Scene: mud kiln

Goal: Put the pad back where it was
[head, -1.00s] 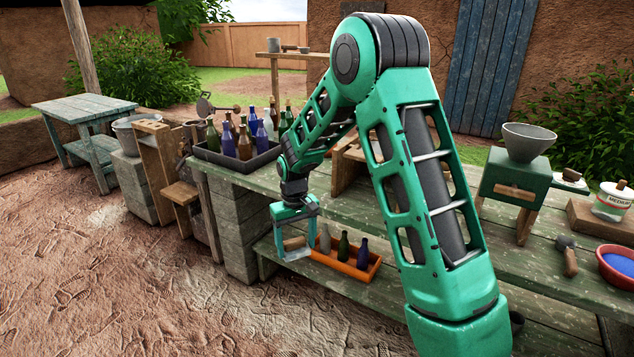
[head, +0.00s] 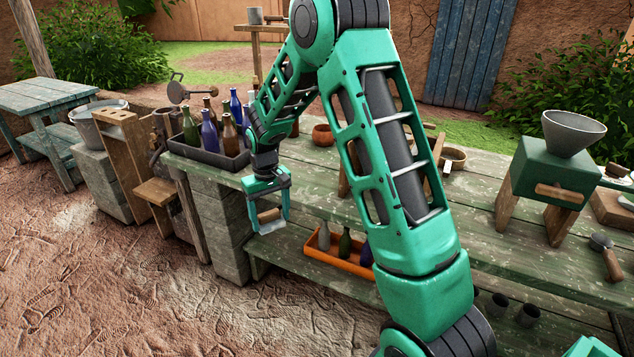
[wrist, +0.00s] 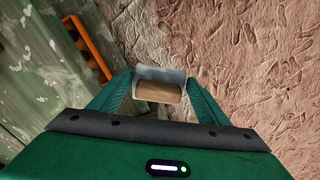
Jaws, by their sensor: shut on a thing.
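The pad (head: 268,226), a pale grey block with a brown wooden piece, is held between the fingers of my gripper (head: 268,215). In the wrist view the pad (wrist: 160,74) shows its grey face and brown wood between both fingertips of my gripper (wrist: 160,92). My gripper points down and is shut on it. The pad hangs in the air in front of the long green bench, with muddy ground beneath it in the wrist view. The spot where the pad was before cannot be told from these frames.
The worn green bench (head: 310,196) carries a dark tray (head: 188,153) of bottles and a green mill (head: 550,173) with a grey funnel. An orange tray (head: 320,258) with bottles sits on the lower shelf, right of my gripper. Open ground (head: 110,270) lies left and in front.

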